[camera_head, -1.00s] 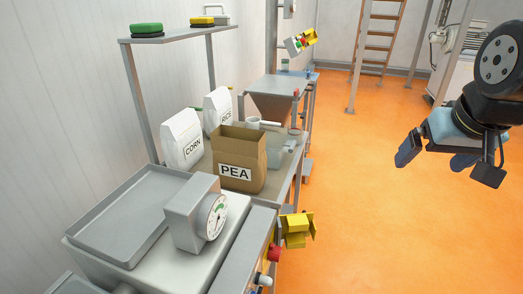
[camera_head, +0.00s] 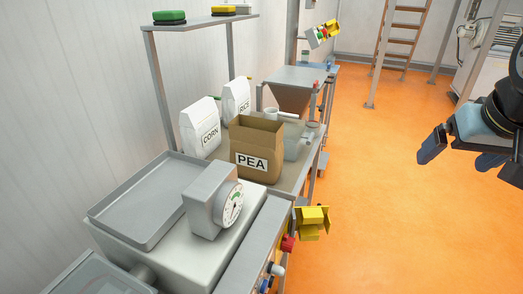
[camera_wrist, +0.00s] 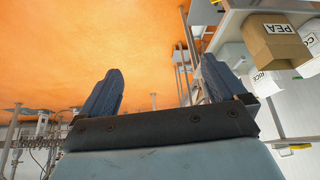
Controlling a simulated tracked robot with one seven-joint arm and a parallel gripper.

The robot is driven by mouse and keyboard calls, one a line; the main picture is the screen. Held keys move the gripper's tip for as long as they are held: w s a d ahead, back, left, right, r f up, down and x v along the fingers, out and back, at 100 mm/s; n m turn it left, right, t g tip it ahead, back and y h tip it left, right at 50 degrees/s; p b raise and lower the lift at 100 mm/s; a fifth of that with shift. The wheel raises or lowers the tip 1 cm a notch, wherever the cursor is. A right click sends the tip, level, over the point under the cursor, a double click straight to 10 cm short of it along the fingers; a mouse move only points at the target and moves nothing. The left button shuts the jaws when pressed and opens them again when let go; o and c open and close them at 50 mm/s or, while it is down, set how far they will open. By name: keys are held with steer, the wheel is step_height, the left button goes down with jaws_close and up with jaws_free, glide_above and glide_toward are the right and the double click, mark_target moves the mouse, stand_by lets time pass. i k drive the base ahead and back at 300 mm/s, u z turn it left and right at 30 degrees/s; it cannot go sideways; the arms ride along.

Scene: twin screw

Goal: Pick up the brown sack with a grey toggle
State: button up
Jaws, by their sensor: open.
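A brown open-topped sack labelled PEA (camera_head: 256,162) stands upright on the workbench, left of the picture's middle. I cannot make out a grey toggle on it. White sacks labelled CORN (camera_head: 199,130) and RICE (camera_head: 237,100) stand behind and left of it. My gripper (camera_head: 461,153) is open and empty at the right edge, over the orange floor, well apart from the sack. In the wrist view, my gripper (camera_wrist: 160,78) has its dark blue fingers spread, with nothing between them. The brown sack also shows upside down there (camera_wrist: 276,42), at the upper right.
A scale with a round dial (camera_head: 229,204) and a grey tray (camera_head: 115,220) is in front of the sack. A shelf (camera_head: 196,22) is above the bench's left side. A yellow-covered switch (camera_head: 312,220) sticks out at the bench edge. The orange floor (camera_head: 390,220) is clear.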

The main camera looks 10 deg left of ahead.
mark_target(257, 147)
steer(key=z, duration=0.5)
steer(key=i, duration=0.15)
steer(key=u, duration=2.5)
steer(key=k, duration=1.05)
steer(key=z, duration=1)
steer(key=i, duration=1)
steer(key=z, duration=0.1)
